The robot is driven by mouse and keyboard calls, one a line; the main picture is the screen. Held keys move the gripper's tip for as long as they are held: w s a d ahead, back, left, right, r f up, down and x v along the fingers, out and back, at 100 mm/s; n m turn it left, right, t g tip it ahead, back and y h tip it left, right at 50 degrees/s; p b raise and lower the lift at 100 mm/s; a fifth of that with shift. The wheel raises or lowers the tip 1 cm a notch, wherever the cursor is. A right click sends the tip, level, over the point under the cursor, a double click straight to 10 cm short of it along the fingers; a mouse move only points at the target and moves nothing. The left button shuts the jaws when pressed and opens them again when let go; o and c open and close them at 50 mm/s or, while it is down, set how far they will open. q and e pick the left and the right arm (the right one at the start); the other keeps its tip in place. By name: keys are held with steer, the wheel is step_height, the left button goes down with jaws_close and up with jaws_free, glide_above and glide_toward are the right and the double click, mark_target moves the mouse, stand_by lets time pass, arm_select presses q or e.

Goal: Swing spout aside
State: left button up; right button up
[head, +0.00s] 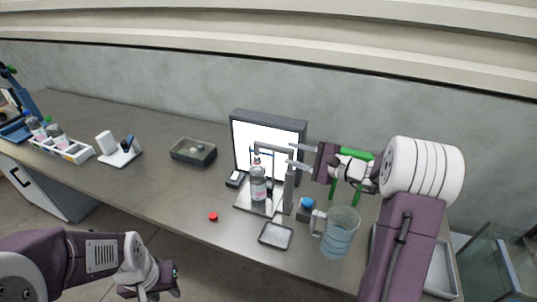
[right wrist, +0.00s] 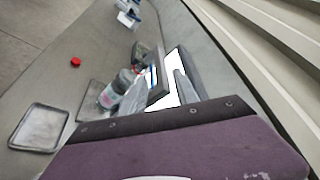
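The grey spout (head: 272,148) is a horizontal arm on an upright post, in front of a bright white panel. A clear bottle (head: 257,186) with a pinkish label stands under it; it also shows in the right wrist view (right wrist: 112,92). My right gripper (head: 297,155) comes in from the right with its fingers apart, near the top of the post. In the right wrist view the fingers are spread to either side of the dark spout piece (right wrist: 157,90); I cannot tell whether they touch it. My left gripper (head: 150,293) is low at the bottom left, its fingertips unclear.
A glass jug (head: 340,234), a small square tray (head: 276,235) and a blue-topped block (head: 306,207) stand close to the right. A red button (head: 213,216) lies in front. A dark bin (head: 193,152) stands left of the panel (head: 291,134). The table's left front is clear.

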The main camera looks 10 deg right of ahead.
mark_target(279, 149)
steer(key=p+x, duration=0.3)
steer(key=x, duration=0.5)
steer(key=shift+w+a, duration=0.1)
steer(key=shift+w, duration=0.1)
steer(key=shift+a, duration=0.2)
steer(key=shift+w, duration=0.1)
jaws_close()
stand_by(0.9)
